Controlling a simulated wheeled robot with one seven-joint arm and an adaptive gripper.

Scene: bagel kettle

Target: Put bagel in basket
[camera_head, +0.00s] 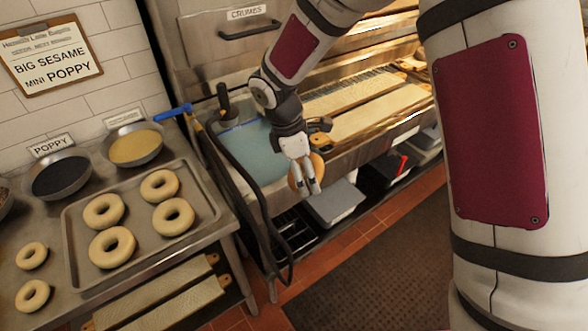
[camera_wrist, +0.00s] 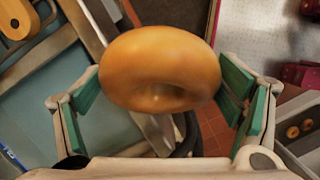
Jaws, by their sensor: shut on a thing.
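My gripper (camera_head: 311,188) is shut on a golden-brown bagel (camera_wrist: 160,68) in the wrist view. The bagel lies between the two green-padded fingers, and its hole faces the camera. In the head view the held bagel (camera_head: 318,163) is partly hidden behind the fingers. It is in the air, over the front edge of the kettle station. I cannot make out for certain which thing is the basket in either view.
Pale raw bagels sit on a metal tray (camera_head: 66,232) at the left. Bowls of poppy (camera_head: 62,176) and sesame (camera_head: 136,147) stand behind it. The kettle's bluish water (camera_head: 250,150) is left of my gripper. Boards (camera_head: 365,112) lie behind. Grey lidded bins (camera_head: 335,204) are below.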

